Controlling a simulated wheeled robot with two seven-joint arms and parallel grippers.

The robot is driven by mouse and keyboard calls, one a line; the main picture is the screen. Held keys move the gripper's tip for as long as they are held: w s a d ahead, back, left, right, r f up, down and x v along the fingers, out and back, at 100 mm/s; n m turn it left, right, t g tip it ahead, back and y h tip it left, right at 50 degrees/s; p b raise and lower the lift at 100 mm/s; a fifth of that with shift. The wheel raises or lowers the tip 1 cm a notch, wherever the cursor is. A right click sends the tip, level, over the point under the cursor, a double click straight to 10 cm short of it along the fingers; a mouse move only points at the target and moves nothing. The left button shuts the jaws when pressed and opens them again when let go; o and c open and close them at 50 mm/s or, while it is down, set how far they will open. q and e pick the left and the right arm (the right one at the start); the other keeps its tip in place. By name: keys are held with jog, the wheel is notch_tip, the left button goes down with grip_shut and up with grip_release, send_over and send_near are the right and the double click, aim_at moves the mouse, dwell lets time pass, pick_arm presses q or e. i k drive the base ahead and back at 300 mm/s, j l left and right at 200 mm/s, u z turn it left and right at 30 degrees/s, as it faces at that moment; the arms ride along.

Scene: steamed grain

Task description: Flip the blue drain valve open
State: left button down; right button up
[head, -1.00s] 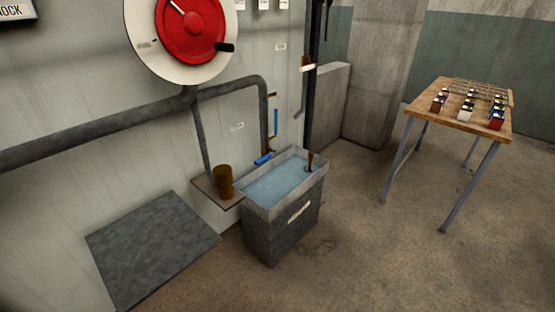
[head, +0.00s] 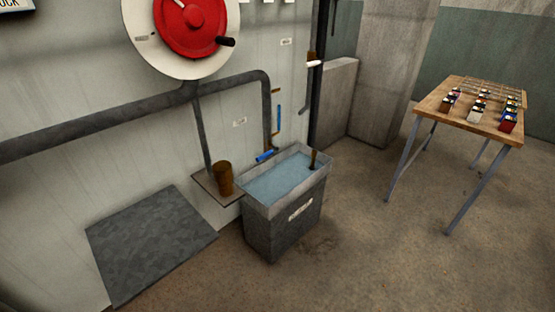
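A small blue lever (head: 265,156), which looks like the drain valve handle, sits at the lower end of the grey pipe (head: 268,110), just above the back left rim of a water-filled basin (head: 268,235). It lies nearly level, tilted slightly up to the right. A second blue piece, a thin upright strip (head: 279,119), is on the wall just right of the pipe. Neither of my grippers shows in the head view.
A brown cup (head: 223,179) stands on a small shelf left of the basin. A grey slab (head: 150,240) is at lower left. A red wheel (head: 192,25) is above. A wooden table (head: 465,115) with small boxes stands right. Floor between is open.

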aim_at(268, 154)
jog(key=i+l+z, duration=0.3)
jog(key=i+l, duration=0.85)
jog(key=l, duration=0.1)
